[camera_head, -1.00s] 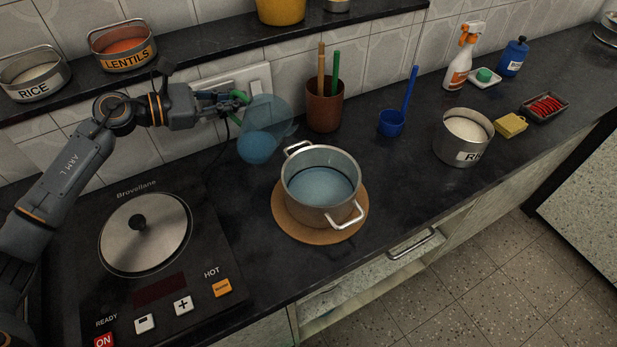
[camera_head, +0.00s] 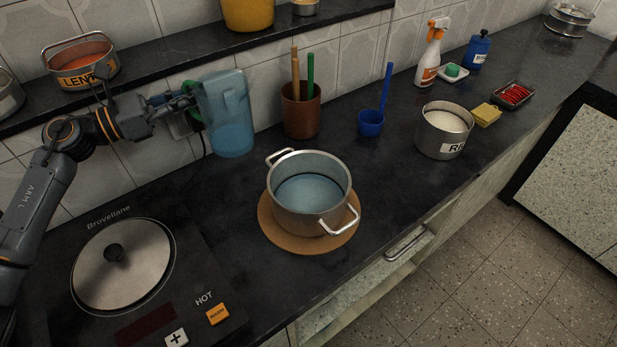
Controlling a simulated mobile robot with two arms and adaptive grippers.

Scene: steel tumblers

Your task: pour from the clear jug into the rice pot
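The clear jug (camera_head: 226,105) is tinted blue and stands nearly upright behind and left of the pot, with blue liquid in its lower part. My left gripper (camera_head: 194,102) is shut on the jug's left side; the jug hides part of the fingers. Whether the jug's base touches the counter I cannot tell. A steel pot (camera_head: 312,216) with two handles stands on a round brown mat (camera_head: 278,239) and holds bluish liquid. A steel tin (camera_head: 434,140) with a partly visible "RI" label holds white contents farther right. My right gripper is not in view.
A brown utensil crock (camera_head: 301,112) and a blue ladle (camera_head: 371,123) stand behind the pot. A hob (camera_head: 202,262) with a lid (camera_head: 122,275) on it is at left. A shelf edge (camera_head: 165,80) runs above the jug. Bare counter lies right of the pot.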

